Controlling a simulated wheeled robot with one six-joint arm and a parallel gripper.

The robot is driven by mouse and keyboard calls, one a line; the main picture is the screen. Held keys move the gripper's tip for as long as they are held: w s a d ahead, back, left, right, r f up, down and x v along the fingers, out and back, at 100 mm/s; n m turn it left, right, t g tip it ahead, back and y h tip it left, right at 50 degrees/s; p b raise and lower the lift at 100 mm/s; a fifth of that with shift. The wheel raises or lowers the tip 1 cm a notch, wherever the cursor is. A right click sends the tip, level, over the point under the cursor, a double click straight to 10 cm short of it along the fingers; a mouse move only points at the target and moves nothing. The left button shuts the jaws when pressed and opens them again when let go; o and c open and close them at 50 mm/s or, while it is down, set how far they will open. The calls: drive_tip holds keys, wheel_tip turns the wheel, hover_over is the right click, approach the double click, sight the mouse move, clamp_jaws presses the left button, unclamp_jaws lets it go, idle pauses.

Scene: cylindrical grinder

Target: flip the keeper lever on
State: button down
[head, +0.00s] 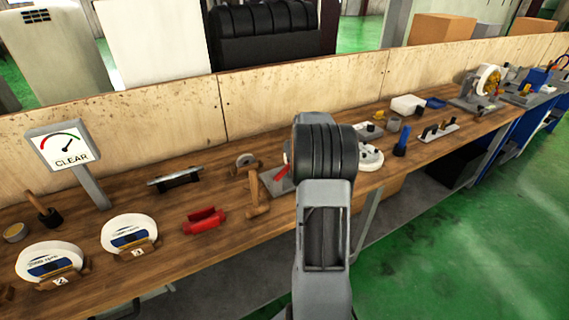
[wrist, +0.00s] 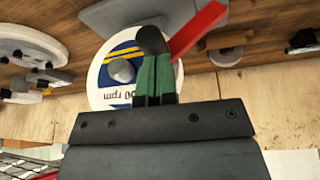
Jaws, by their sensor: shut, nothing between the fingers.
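A red lever (wrist: 200,30) slants up to the right in the wrist view, just beyond my fingers. It also shows in the head view (head: 282,173), above a grey plate just left of my arm. I take it to be the keeper lever. My gripper (wrist: 154,78) is shut and empty, its green fingers side by side. A dark rounded shape (wrist: 152,40) lies at the fingertips by the lever's lower end. I cannot tell whether the fingers touch it or the lever. A white disc (wrist: 104,75) with a blue label is behind the fingers. The head view hides my gripper behind my arm.
A wooden hammer-like tool (head: 257,193) stands left of my arm. A red holder (head: 204,220) and labelled white wheels (head: 129,233) lie further left. A gauge sign (head: 65,148) reads CLEAR. More fixtures (head: 437,131) line the bench at right.

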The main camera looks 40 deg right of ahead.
drive_tip(key=shift+s+d+f+b, duration=0.2)
drive_tip(key=shift+d+f+b, duration=0.55)
drive_tip(key=shift+f, duration=0.05)
drive_tip(key=shift+s+d+f, duration=0.1)
drive_tip(key=shift+s+f, duration=0.15)
drive_tip(key=shift+f, duration=0.1)
drive_tip(key=shift+r, duration=0.1)
drive_tip(key=r, duration=0.1)
drive_tip(key=r+p, duration=0.1)
drive_tip(key=r, duration=0.1)
drive_tip(key=a+r+p, duration=0.1)
drive_tip(key=r, duration=0.1)
drive_tip(key=shift+w+r, duration=0.2)
drive_tip(key=shift+w, duration=0.05)
drive_tip(key=s+d+r+b, duration=0.2)
drive_tip(key=s+d+r, duration=0.2)
drive_tip(key=r, duration=0.3)
drive_tip(key=shift+d, duration=0.3)
drive_tip(key=shift+s, duration=0.1)
